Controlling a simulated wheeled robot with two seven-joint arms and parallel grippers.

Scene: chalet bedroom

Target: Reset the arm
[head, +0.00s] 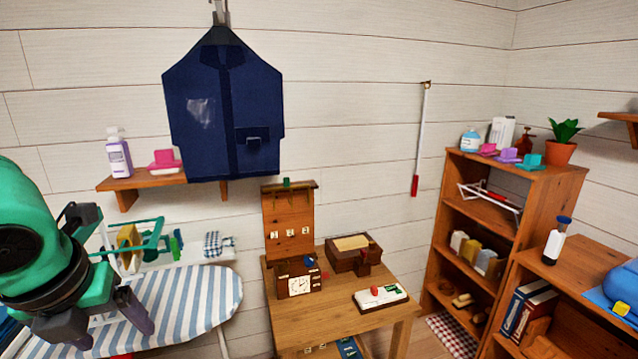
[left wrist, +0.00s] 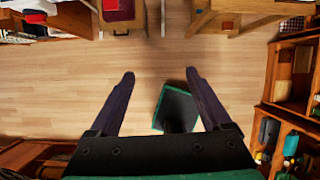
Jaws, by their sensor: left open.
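My left arm, green and black, comes in at the left edge of the head view. Its left gripper (head: 118,335) points downward in front of the striped ironing board (head: 205,292). In the left wrist view the gripper (left wrist: 159,74) has its two dark fingers wide apart, with nothing between them. Bare wooden floor shows beyond the fingertips. A dark thing with a green edge (left wrist: 174,106) shows near the right finger and is partly hidden by it. My right gripper is in neither view.
A wooden table (head: 345,325) holds a clock (head: 300,284), a brown box (head: 352,254) and a white device (head: 381,298). A blue garment (head: 224,110) hangs on the wall. A wooden shelf unit (head: 562,190) stands at right. A wall shelf (head: 150,183) holds a bottle (head: 118,157).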

